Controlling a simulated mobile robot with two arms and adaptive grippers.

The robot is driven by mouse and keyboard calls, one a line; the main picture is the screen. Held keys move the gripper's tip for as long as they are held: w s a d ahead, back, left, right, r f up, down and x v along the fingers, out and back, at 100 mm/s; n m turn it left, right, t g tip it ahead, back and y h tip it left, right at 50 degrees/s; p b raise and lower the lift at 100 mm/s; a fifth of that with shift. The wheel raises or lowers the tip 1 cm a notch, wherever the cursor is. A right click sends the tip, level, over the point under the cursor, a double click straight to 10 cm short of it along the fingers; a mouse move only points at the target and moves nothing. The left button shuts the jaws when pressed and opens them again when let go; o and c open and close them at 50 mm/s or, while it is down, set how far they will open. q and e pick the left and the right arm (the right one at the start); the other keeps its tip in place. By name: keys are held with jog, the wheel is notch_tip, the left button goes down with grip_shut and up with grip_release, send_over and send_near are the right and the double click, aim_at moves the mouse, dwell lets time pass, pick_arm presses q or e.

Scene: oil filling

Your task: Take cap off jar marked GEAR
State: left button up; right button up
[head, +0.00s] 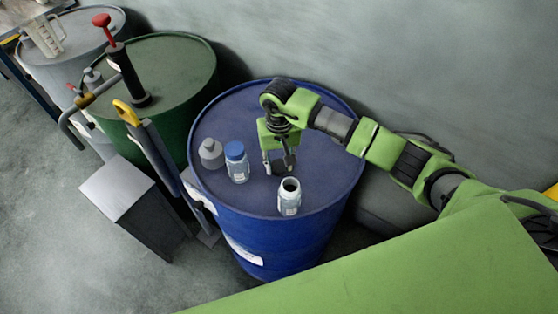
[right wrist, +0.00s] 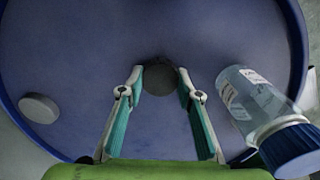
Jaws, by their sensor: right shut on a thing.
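My right gripper (head: 279,170) is above the blue drum's top, its fingers pointing down. In the right wrist view, its fingertips (right wrist: 161,88) close on a dark round cap (right wrist: 160,76). An uncapped jar (head: 289,200) with a dark open mouth stands on the drum, just right of and nearer than the gripper. A jar with a blue cap (head: 236,162) stands left of the gripper, and shows at the right in the wrist view (right wrist: 255,97). A grey-capped jar (head: 211,154) stands farther left. I cannot read any label, so I cannot tell which jar is GEAR.
The blue drum (head: 325,180) carries the jars. A pale grey disc (right wrist: 38,108) lies on its top in the wrist view. A green drum (head: 185,70) with a red-handled pump (head: 125,70) and a grey drum (head: 75,40) stand left. A grey box (head: 118,187) is in front.

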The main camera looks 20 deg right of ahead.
aim_at(279, 165)
jog(key=shift+f, duration=0.3)
jog(key=o, duration=1.2)
jog(key=shift+b, duration=0.3)
jog(key=shift+o, duration=0.2)
jog(key=shift+r, duration=0.1)
jog(key=shift+r+p, duration=0.2)
jog(key=shift+p, duration=0.15)
notch_tip(279, 165, up, 12)
jog(key=b, duration=0.4)
jog(key=shift+b, duration=0.35)
